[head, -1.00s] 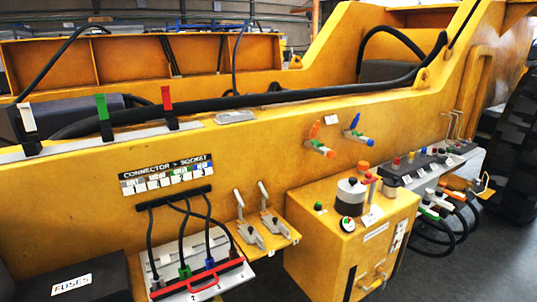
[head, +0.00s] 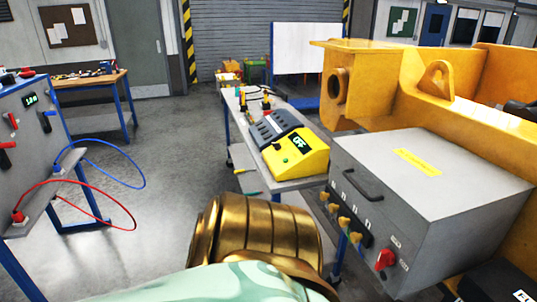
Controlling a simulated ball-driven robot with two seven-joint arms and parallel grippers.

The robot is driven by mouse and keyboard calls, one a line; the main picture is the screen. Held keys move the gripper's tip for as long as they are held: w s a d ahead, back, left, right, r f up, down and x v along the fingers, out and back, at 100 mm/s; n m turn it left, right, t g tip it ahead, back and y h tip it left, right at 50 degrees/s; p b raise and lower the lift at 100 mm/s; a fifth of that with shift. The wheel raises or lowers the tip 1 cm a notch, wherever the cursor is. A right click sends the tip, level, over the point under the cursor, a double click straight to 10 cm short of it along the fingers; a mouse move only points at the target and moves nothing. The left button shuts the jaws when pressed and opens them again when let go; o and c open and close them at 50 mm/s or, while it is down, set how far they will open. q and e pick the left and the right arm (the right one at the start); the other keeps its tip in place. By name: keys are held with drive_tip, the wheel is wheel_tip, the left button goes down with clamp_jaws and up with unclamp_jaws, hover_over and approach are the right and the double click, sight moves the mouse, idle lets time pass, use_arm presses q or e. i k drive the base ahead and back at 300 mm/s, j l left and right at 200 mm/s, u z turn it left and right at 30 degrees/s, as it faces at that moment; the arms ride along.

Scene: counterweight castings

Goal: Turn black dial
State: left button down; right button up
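A yellow device (head: 301,158) with a green display reading OFF sits on a grey cart. A small dark knob (head: 277,147) shows on its left face, too small to make out well. A brass-coloured ribbed arm link, mine, with a pale green part, rises from the bottom middle. Neither gripper is in view.
A grey box (head: 430,180) with a red knob (head: 385,259) and several brass fittings stands at right beside a yellow frame (head: 450,90). The cart (head: 300,184) is in the middle. Red (head: 92,200) and blue cables loop off the left panel. Floor between is clear.

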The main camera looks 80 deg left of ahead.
sight(277, 146)
drive_tip(key=u, duration=2.6)
drive_tip(key=i+j+z, duration=0.15)
drive_tip(key=z, duration=0.25)
drive_tip(key=i+j+z, duration=0.2)
drive_tip(key=z, duration=0.2)
drive_tip(key=i+j+z, duration=0.1)
drive_tip(key=j+z, duration=0.3)
drive_tip(key=l, duration=0.15)
